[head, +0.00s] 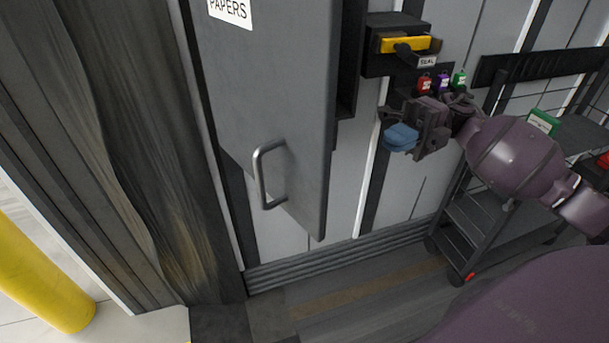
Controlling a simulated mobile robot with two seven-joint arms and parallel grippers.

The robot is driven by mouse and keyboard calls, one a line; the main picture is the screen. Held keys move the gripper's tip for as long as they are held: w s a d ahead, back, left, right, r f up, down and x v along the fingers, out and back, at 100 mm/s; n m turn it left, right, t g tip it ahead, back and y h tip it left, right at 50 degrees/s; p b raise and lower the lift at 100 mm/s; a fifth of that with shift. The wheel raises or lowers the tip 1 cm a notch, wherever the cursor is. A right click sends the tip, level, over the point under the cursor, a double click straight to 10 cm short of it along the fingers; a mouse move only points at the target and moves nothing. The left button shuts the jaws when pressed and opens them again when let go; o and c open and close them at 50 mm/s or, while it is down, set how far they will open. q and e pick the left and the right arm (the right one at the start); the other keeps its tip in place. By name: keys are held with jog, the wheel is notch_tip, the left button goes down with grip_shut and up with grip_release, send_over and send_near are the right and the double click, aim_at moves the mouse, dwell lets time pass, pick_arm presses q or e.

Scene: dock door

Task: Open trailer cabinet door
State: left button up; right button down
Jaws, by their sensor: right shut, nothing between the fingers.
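The cabinet door (262,75) is a grey panel with a white PAPERS label (230,12) at the upper left. A grey bar handle (262,178) is on its lower part. The door's right edge stands out toward me, and a dark part of the cabinet (350,65) shows behind it, so it looks partly open. My right gripper (401,137), with blue fingertips, is to the right of the door, apart from it and from the handle. It is shut and empty. My left gripper is out of view.
A dark box with a yellow bar (405,44) and a SEAL tag (427,62) is on the wall above my right gripper. Small red (426,84), purple and green tags hang below. A dark step cart (480,225) stands at right. A yellow post (40,275) is at lower left.

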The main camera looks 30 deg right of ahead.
pick_arm(q)
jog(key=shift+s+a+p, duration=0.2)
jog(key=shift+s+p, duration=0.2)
jog(key=shift+p, duration=0.1)
pick_arm(e)
jog(key=s+a+n+g, duration=0.1)
jog(key=a, duration=1.2)
jog(key=shift+s+a+r+h, duration=0.15)
jog(key=shift+s+a+h, duration=0.15)
jog(key=shift+s+h, duration=0.1)
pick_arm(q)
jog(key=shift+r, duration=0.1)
